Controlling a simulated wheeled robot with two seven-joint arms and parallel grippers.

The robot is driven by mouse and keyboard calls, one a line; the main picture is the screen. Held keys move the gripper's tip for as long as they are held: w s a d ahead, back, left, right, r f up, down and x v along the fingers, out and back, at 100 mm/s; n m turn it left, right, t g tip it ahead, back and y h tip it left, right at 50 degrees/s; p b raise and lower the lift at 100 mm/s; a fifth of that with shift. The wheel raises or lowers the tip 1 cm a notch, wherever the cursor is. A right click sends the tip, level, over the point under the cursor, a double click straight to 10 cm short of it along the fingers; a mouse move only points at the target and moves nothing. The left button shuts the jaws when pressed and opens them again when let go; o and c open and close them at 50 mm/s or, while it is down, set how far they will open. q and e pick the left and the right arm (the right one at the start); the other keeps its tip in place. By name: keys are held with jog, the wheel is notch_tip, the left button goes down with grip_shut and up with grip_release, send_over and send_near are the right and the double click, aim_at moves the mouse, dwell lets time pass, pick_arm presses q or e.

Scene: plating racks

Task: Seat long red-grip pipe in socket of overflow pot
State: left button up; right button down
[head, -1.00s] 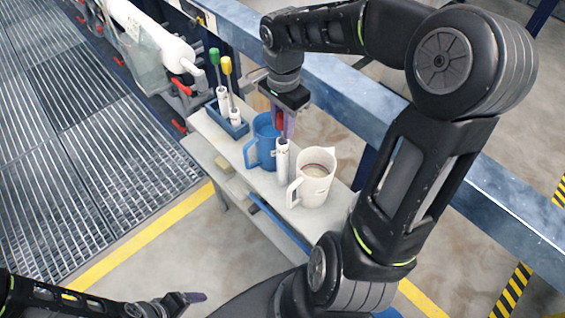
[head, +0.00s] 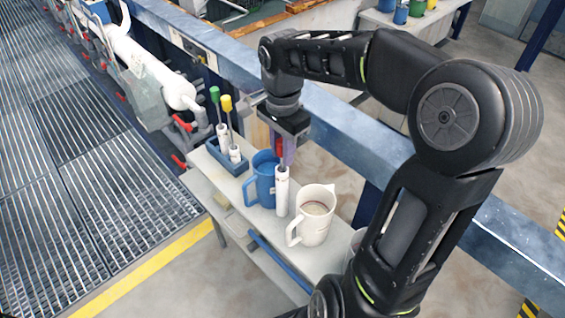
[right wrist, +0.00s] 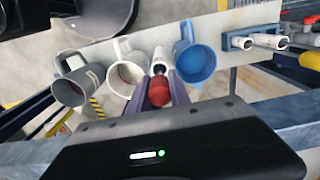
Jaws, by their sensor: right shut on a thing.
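My right gripper (head: 285,158) is shut on the red grip of a pipe (head: 280,147). In the right wrist view, the red grip (right wrist: 158,91) sits between the two purple fingers of my right gripper (right wrist: 160,97). A thin rod runs from the grip down to a white cylinder (head: 282,190), upright between a blue jug (head: 261,188) and a cream jug (head: 312,222). I cannot tell whether its lower end touches the bench. No vessel is clearly identifiable as the overflow pot, and no socket shows clearly. My left gripper is out of view.
A blue rack (head: 228,160) holds green-topped and yellow-topped pipes at the bench's far end. A blue beam (head: 345,130) runs behind the bench (head: 275,225). Floor grating lies left.

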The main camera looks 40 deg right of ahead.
notch_tip(320, 180, up, 6)
jog(key=shift+r, duration=0.2)
jog(key=shift+a+f, duration=0.1)
dwell(0.6)
